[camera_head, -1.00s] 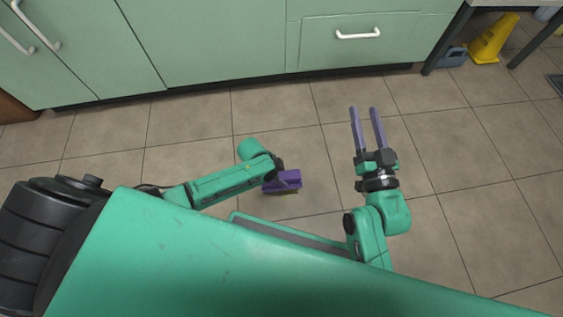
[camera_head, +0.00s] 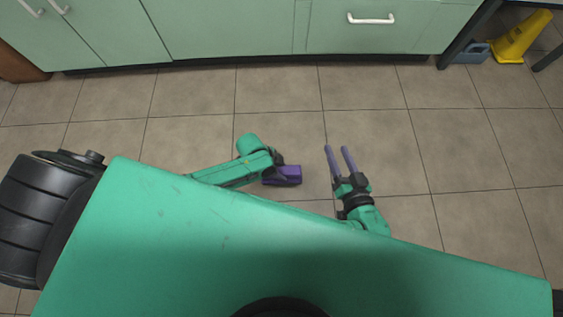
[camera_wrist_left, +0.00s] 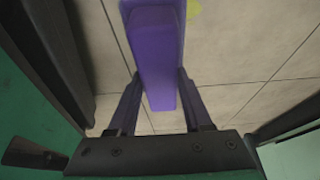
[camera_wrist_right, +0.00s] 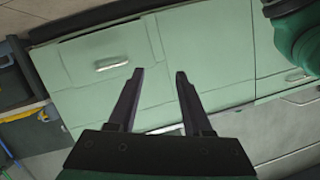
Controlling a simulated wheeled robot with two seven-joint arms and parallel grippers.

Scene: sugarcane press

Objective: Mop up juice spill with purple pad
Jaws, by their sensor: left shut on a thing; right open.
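A small yellow patch (camera_wrist_left: 194,9), which looks like the juice spill, shows on the floor beside the pad's far end. I cannot tell whether the pad touches the floor. My right gripper (camera_head: 337,150) is open and empty, to the right of the pad.
Green cabinets (camera_head: 240,30) with white handles line the far side. The tiled floor (camera_head: 450,140) between is clear.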

